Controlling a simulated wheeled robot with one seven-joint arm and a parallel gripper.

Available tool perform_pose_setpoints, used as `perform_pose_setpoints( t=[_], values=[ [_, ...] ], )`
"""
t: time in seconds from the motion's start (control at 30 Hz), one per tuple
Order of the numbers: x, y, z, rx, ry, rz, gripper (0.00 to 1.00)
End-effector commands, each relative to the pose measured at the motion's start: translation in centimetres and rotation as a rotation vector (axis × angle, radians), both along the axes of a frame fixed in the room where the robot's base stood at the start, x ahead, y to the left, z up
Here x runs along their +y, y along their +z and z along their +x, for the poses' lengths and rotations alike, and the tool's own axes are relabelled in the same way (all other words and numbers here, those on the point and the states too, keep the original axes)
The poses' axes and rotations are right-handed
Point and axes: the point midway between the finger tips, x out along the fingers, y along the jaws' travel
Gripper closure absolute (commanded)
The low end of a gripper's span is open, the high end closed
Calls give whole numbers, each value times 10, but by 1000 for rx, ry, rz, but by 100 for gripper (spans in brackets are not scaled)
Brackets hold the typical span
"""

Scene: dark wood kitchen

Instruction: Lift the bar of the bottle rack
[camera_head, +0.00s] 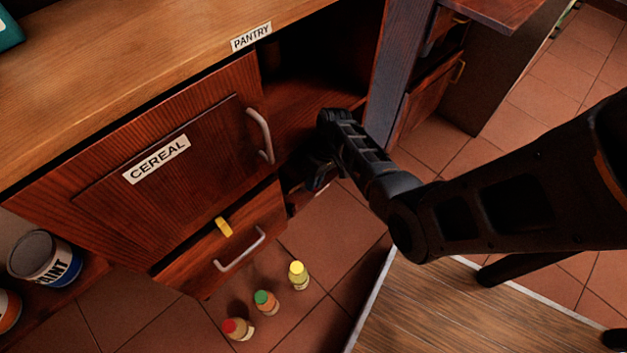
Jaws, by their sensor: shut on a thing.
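My gripper (314,178) is low at the right end of the cabinet, just right of the lower drawer (216,245). It is shut on what appears to be the bar of the bottle rack. The dark fingers and the shadow hide most of the bar and the rack, so the exact grip cannot be told. Three small bottles stand on the floor in front of the drawer: one with a red cap (238,329), one with a green cap (265,302) and one with a yellow cap (299,276).
The CEREAL door (205,125) is left of my gripper, with a metal handle (261,136). The open PANTRY space (310,75) is above it. A yellow latch (223,227) is on the drawer. A paint can (45,257) is at left. A wooden board (450,310) is at front right.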

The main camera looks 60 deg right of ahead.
Motion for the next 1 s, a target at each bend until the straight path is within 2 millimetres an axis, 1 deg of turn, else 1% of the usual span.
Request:
perform_pose_setpoints(
  t=[0.03, 0.13, 0.17, 0.4, 0.87, 1.0],
  values=[
    [-6, -1, -2, 2, -8, -11, 100],
    [-6, -1, -2, 2, -9, -11, 100],
    [-6, -1, -2, 2, -10, -11, 82],
    [-4, -1, -2, 1, -7, -8, 59],
    [-2, -1, -1, 1, -4, -5, 58],
    [-1, -8, -1, 1, -3, -5, 58]
  ],
)
